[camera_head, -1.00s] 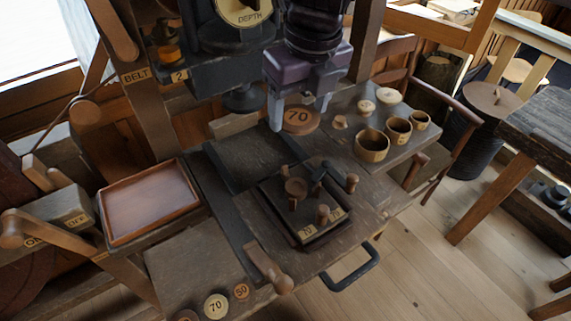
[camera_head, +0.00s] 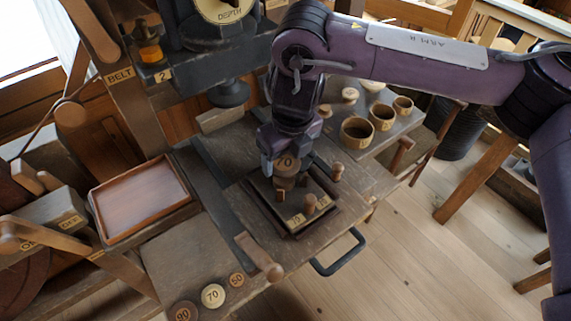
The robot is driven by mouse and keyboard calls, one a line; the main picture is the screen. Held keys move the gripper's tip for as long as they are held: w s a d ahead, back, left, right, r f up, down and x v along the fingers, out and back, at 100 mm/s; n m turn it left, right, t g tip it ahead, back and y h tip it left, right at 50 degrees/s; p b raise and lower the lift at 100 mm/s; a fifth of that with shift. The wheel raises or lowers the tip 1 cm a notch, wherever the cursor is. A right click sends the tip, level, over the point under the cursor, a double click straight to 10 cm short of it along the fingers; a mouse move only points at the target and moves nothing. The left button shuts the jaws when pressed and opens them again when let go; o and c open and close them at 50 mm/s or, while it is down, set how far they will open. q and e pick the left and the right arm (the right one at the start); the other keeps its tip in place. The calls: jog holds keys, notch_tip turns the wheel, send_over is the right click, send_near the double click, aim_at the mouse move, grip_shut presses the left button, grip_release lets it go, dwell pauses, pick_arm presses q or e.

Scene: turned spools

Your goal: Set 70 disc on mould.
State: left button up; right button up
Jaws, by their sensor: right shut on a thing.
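My right gripper (camera_head: 286,163) is shut on a brown wooden disc marked 70 (camera_head: 286,166). It holds the disc over the back part of the mould (camera_head: 291,231), a dark square block with upright wooden pegs and pale number labels on its front edge. The fingers and disc hide the back of the mould. I cannot tell whether the disc touches the round-topped peg below it or is just above. My left gripper is not in view.
A pale 70 disc (camera_head: 213,296) lies at the front with discs marked 90 (camera_head: 183,313) and 50 (camera_head: 236,280). An empty wooden tray (camera_head: 143,236) is at left. Wooden cups (camera_head: 357,132) stand at back right. A wooden-knobbed lever (camera_head: 272,270) is in front of the mould.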

aim_at(286, 165)
notch_tip(286, 165, down, 4)
jog(key=shift+r, duration=0.2)
jog(key=shift+f, duration=0.1)
jog(key=shift+f, duration=0.1)
jog(key=o, duration=0.9)
jog(key=shift+o, duration=0.2)
jog(key=shift+r, duration=0.5)
notch_tip(286, 165, up, 11)
jog(key=s+d+b, duration=0.1)
jog(key=shift+s+r, duration=0.2)
jog(key=shift+s, duration=0.05)
